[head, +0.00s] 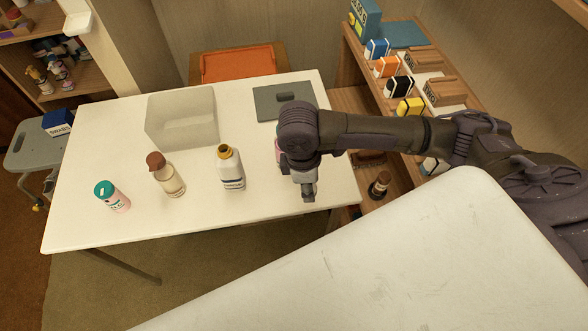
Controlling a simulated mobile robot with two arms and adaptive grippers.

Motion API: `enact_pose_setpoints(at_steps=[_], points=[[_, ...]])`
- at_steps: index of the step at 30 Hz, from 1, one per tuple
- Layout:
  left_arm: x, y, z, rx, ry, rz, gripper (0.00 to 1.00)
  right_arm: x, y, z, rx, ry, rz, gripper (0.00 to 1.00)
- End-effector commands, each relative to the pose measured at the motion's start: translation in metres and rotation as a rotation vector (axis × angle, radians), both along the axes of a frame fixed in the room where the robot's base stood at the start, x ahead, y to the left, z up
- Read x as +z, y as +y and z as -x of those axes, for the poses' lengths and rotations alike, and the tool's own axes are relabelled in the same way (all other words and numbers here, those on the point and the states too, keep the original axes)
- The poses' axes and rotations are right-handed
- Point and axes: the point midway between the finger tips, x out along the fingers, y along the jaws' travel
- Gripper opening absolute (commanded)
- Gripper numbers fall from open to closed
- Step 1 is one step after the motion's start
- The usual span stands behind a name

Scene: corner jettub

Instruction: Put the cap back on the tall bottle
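A white bottle (231,170) with a dark label stands upright on the white table (210,228), with an orange-brown neck or ring at its top. Left of it stands a pale bottle with a brown cap (166,175). Further left is a pink-and-white bottle with a teal cap (112,197). My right gripper (306,192) points down over the table's right part, to the right of the white bottle and apart from it. Its fingers are too small to read. A pinkish item (279,151) is mostly hidden behind my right arm. I see no loose cap. My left gripper is out of view.
A translucent bin (182,121) stands at the table's back, with a grey lid-like panel (284,101) to its right. A wooden shelf (352,98) with several boxes borders the right.

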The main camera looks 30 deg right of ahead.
Motion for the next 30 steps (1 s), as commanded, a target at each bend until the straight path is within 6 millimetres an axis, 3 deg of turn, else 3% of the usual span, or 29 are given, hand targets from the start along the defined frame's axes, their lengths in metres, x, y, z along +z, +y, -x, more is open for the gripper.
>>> enact_pose_setpoints(at_steps=[12, 20, 25, 30], points=[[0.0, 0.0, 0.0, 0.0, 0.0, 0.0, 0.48, 0.003, -0.002, 0.003, 0.0, 0.0, 0.0, 0.26], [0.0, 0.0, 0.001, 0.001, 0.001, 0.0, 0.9, 0.003, -0.002, 0.003, -0.003, -0.001, -0.001, 0.26], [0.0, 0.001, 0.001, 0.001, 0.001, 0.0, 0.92, 0.016, -0.001, -0.002, -0.1, -0.004, -0.001, 0.26], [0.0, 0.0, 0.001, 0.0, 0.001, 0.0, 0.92, 0.044, 0.002, -0.009, -0.329, -0.007, -0.001, 0.26]])
